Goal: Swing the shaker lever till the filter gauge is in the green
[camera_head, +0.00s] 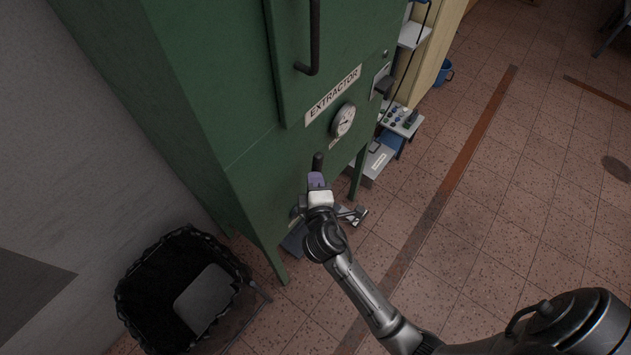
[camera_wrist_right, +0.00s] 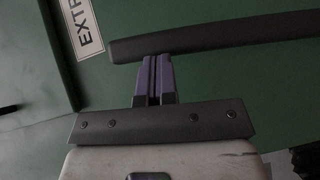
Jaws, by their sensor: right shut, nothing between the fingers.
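The green extractor cabinet (camera_head: 235,95) carries a round white filter gauge (camera_head: 344,121) below its EXTRACTOR label; its needle and colours are too small to read. The dark shaker lever (camera_head: 318,161) sticks out of the cabinet below the gauge. In the right wrist view the lever (camera_wrist_right: 215,35) is a long dark bar across the top. My right gripper (camera_head: 316,180), with purple fingers, is at the lever. In the right wrist view its fingers (camera_wrist_right: 153,62) are shut and empty, their tips right at the bar; I cannot tell if they touch. My left gripper is not in view.
A black bin (camera_head: 150,272) stands on the floor at the lower left. A door handle (camera_head: 314,42) sticks out of the cabinet above the label. A small control box (camera_head: 401,119) and a blue bucket (camera_head: 445,71) are to the right. The tiled floor at right is open.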

